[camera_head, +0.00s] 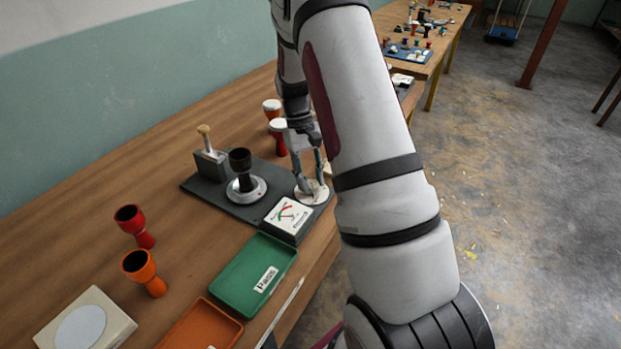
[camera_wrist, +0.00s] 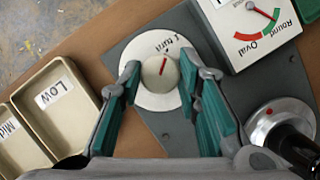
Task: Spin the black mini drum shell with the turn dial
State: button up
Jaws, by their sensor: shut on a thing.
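The black mini drum shell (camera_head: 240,160) stands upright on a silver round spindle plate (camera_head: 259,190) on a dark grey base. In the wrist view the shell (camera_wrist: 298,150) is cut off at the lower right. The turn dial (camera_wrist: 160,72) is a cream knob with a red mark on a white disc labelled "1 turn". My gripper (camera_wrist: 160,84) is around the dial, its teal pads at either side, shut on it. In the head view my gripper (camera_head: 309,187) reaches down to the dial's white disc (camera_head: 320,196). The gauge (camera_wrist: 250,28) beside it reads "Round" and "Oval"; its red needle points toward the "Round" side.
A green tray (camera_head: 230,272) and an orange tray (camera_head: 205,325) lie in front. Red (camera_head: 130,218) and orange (camera_head: 139,264) shells stand left. A block with a wooden-handled tool (camera_head: 207,150) is behind. A "Low" tray (camera_wrist: 55,100) is near the table edge.

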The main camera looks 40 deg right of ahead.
dwell(0.3)
jog(key=o, duration=1.1)
jog(key=v, duration=1.2)
jog(key=shift+f, duration=0.1)
